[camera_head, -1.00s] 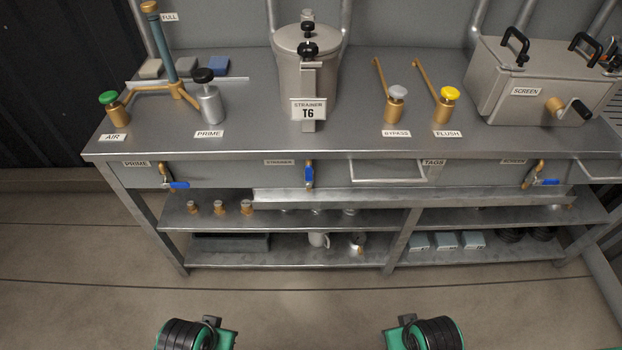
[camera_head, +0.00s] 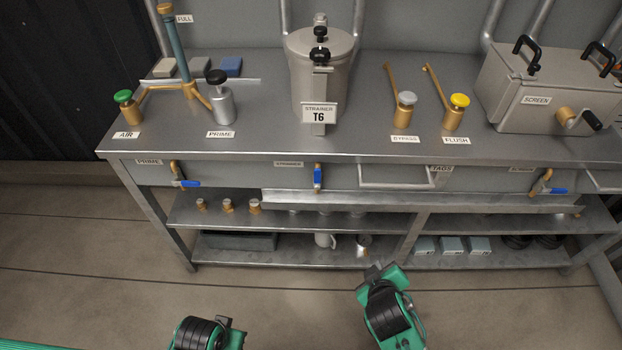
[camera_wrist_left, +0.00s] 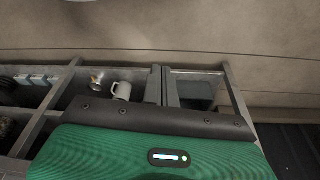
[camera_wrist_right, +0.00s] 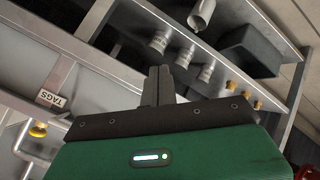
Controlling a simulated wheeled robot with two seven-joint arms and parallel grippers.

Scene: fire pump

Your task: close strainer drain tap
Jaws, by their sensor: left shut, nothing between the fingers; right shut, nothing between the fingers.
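The strainer drain tap (camera_head: 317,178) is a brass valve with a blue lever on the bench's front panel, below the strainer label (camera_head: 289,164). Its lever hangs straight down. The strainer pot (camera_head: 319,75), with its T6 sign, stands on the bench above. My right gripper (camera_head: 373,270) is in front of the lower shelf, below and right of the tap, apart from it; its fingers are together and empty in the right wrist view (camera_wrist_right: 158,85). My left gripper (camera_head: 225,325) is low at the bottom of the head view. Its closed fingers show in the left wrist view (camera_wrist_left: 164,85).
Similar taps with sideways blue levers sit left (camera_head: 185,182) and right (camera_head: 552,189) on the panel. The floor in front is clear.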

